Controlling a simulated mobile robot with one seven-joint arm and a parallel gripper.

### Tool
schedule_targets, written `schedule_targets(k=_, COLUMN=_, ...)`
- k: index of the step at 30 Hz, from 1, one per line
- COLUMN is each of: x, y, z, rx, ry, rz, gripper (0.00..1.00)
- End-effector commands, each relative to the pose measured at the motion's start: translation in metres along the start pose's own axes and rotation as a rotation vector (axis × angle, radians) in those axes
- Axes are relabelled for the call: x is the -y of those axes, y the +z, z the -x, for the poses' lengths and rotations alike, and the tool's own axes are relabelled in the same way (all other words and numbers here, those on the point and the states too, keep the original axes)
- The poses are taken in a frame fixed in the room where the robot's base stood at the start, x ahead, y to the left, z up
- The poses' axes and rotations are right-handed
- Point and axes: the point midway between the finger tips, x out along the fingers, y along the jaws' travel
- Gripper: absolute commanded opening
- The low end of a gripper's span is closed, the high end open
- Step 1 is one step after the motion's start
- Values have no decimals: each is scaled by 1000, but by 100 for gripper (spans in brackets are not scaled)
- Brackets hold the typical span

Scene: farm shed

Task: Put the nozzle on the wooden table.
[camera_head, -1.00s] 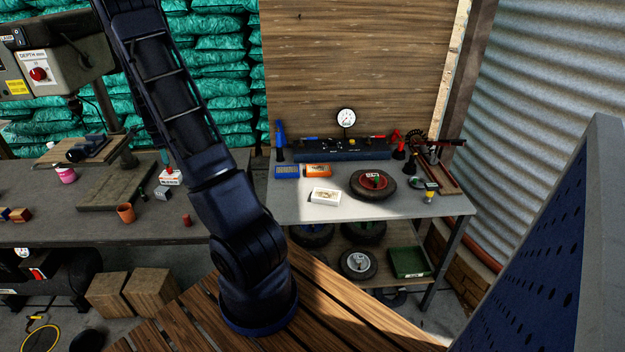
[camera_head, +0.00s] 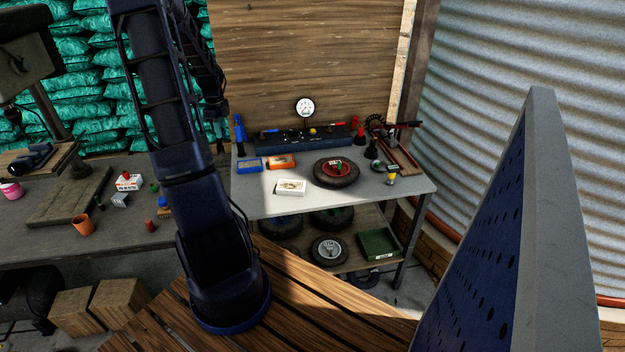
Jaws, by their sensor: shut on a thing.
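A slatted brown wooden surface (camera_head: 312,302) fills the bottom middle, with a bright patch of light across its right part. The lower end of my arm stands in front of its left part. I cannot tell whether the arm rests on it or only overlaps it. My arm rises past the top edge of the picture, and a further link shows behind it at the upper left. My gripper's fingers do not show. I cannot pick out the nozzle anywhere.
A grey workbench (camera_head: 405,188) stands behind, with a wheel (camera_head: 324,180), a white box (camera_head: 290,188) and a dial gauge (camera_head: 304,107). A blue perforated panel (camera_head: 487,235) stands close at right. Another bench (camera_head: 110,242) at left holds an orange cup (camera_head: 82,225).

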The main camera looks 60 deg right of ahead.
Motion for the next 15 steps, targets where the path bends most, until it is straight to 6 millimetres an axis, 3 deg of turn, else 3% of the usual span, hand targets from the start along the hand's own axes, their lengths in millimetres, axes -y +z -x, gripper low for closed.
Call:
schedule_targets(k=3, x=13, y=-53, z=6, rx=3, ry=1, rz=-137, gripper=3)
schedule_targets(k=9, x=23, y=-131, z=12, rx=7, ry=5, rz=-342, gripper=3)
schedule_targets(k=15, x=23, y=-178, z=16, rx=11, ry=9, rz=-468, gripper=3)
